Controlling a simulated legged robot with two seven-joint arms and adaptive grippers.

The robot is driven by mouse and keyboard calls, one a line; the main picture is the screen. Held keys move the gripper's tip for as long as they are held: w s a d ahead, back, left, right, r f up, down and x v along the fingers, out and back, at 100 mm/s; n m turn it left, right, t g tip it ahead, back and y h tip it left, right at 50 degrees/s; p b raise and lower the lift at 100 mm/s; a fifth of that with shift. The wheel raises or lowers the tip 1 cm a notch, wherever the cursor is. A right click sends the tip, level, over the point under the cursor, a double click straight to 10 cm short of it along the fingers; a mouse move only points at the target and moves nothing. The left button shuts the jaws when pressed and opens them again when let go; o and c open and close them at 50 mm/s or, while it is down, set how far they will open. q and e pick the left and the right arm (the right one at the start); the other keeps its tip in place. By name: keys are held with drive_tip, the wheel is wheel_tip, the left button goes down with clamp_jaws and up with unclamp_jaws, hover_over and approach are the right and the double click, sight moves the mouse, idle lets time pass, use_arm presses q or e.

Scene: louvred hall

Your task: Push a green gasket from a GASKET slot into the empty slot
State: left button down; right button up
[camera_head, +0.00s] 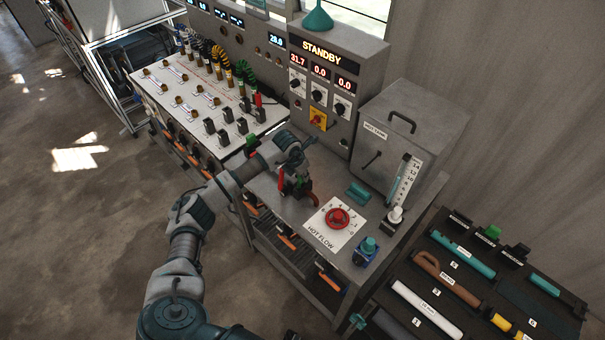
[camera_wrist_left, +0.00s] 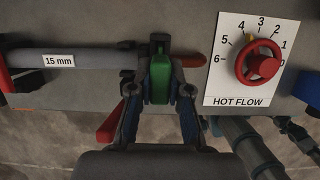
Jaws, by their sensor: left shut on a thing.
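A green gasket (camera_wrist_left: 159,78) stands upright between my left gripper's fingertips (camera_wrist_left: 159,98) in the left wrist view. The gripper is shut on it. The gasket sits in a dark fitting between a grey pipe labelled 15 mm (camera_wrist_left: 95,60) and a short red-brown pipe end (camera_wrist_left: 191,60). In the head view my left gripper (camera_head: 297,184) is over the bench, left of the HOT FLOW dial, and largely hides the gasket. A second green gasket (camera_head: 492,231) stands in the middle of three black holders on the rack at right.
The red HOT FLOW knob (camera_head: 338,217) is close to the right of the gripper. A teal block (camera_head: 358,194) lies beyond it. The hot tank (camera_head: 392,147) stands at the back. A dark rack (camera_head: 420,290) holds several pipes. A red lever (camera_wrist_left: 112,123) is near the left finger.

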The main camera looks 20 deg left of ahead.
use_arm(q)
drive_tip(key=shift+f+b, duration=0.7)
drive_tip(key=shift+f, duration=0.4)
drive_tip(key=c, duration=1)
unclamp_jaws()
drive_tip(key=shift+c, duration=0.2)
drive_tip(key=shift+r, duration=0.15)
drive_tip(key=p+v, duration=0.1)
drive_tip(key=v, duration=0.1)
drive_tip(key=p+v, duration=0.2)
drive_tip(key=w+p+v, duration=0.1)
drive_tip(key=p+v, duration=0.1)
drive_tip(key=v, duration=0.1)
drive_tip(key=shift+d+r, duration=0.1)
drive_tip(key=shift+d, duration=0.05)
